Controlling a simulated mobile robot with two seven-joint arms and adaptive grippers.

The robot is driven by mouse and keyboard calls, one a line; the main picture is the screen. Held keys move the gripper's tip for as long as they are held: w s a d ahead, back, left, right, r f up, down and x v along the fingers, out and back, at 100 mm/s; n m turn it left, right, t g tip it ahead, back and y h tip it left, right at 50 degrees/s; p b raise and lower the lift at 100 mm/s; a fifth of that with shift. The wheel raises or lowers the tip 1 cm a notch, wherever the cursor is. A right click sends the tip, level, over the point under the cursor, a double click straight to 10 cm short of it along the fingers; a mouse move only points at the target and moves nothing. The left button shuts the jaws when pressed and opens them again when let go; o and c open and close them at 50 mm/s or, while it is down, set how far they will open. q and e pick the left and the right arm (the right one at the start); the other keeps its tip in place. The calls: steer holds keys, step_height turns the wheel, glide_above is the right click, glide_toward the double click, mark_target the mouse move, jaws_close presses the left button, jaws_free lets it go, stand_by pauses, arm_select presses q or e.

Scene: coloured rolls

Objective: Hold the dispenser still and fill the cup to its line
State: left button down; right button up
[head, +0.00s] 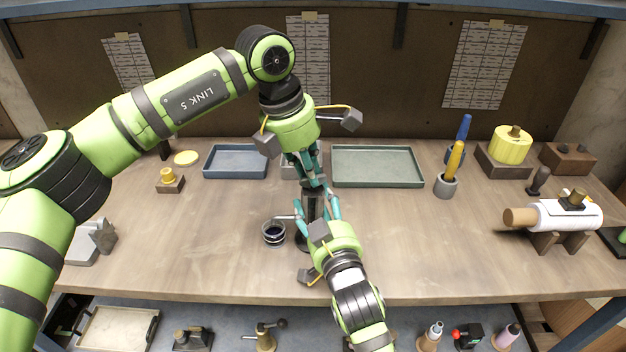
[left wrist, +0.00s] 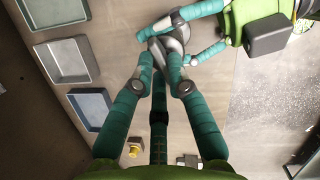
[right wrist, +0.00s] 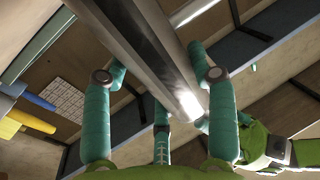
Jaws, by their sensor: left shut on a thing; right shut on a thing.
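The dispenser (head: 311,203) stands upright on the table as a dark column, with a thin spout pointing left. My left gripper (head: 314,184) is shut on its top from above; the grey top (left wrist: 172,46) shows between the fingers in the left wrist view. My right gripper (head: 320,212) is shut on its body from the near side; the dark shiny body (right wrist: 150,45) crosses the right wrist view. The clear cup (head: 273,234) stands upright under the spout's end with dark liquid inside. I cannot make out its line or the exact level.
Behind are a blue tray (head: 236,161), a green tray (head: 376,166) and a grey tray partly hidden by my left gripper. The front middle is clear.

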arm_select(q)
steer(key=shift+s+d, duration=0.3)
steer(key=c, duration=1.5)
jaws_free()
steer(key=shift+w+a+r, duration=0.1)
steer(key=shift+r, duration=1.4)
steer(key=shift+w+a+r, duration=0.1)
steer(key=shift+r, duration=1.4)
